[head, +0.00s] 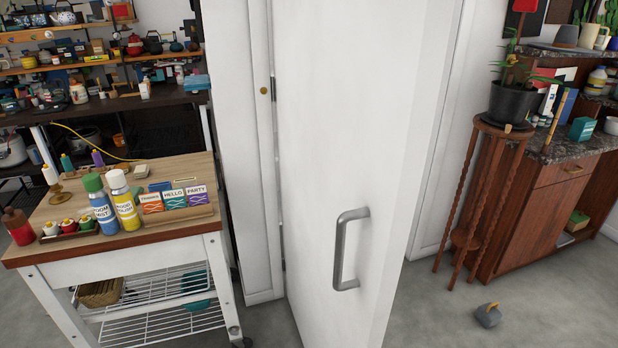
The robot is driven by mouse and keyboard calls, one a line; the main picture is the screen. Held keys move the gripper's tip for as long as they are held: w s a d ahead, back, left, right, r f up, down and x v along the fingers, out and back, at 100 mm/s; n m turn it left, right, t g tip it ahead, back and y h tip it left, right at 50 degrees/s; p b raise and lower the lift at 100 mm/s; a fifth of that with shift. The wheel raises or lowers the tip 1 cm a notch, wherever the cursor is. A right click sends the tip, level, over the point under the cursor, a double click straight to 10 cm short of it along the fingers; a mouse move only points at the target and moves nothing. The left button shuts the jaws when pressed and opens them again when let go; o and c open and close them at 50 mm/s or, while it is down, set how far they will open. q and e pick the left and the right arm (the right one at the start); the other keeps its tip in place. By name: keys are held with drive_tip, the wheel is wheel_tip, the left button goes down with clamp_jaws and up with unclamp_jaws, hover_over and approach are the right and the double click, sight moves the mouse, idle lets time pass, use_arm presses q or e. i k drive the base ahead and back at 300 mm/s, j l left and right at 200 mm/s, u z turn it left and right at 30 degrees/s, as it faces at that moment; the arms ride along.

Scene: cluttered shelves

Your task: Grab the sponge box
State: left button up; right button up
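No box in the head view can be clearly read as the sponge box. A small teal box (583,128) stands on the dark stone top of the wooden cabinet at the right. A small green and tan block (577,221) lies in the open lower part of that cabinet; it is too small to identify. Neither of my grippers is in view.
A white door (350,120) with a grey handle (345,250) stands ajar in the middle. The cart (130,251) is left of it, before crowded shelves. A plant stand (490,180) stands by the cabinet (545,205). A grey weight-like object (487,316) lies on otherwise clear floor.

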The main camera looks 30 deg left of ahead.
sight(582, 129)
drive_tip(key=i+l+z, duration=0.35)
drive_tip(key=i, duration=0.3)
drive_tip(key=i+l+z, duration=0.35)
drive_tip(key=i, duration=0.3)
drive_tip(key=i+z, duration=0.35)
drive_tip(key=i, duration=1.1)
drive_tip(key=i+u, duration=0.15)
drive_tip(key=i, duration=0.55)
drive_tip(key=i+l, duration=0.15)
drive_tip(key=i, duration=0.6)
drive_tip(key=j+u, duration=0.05)
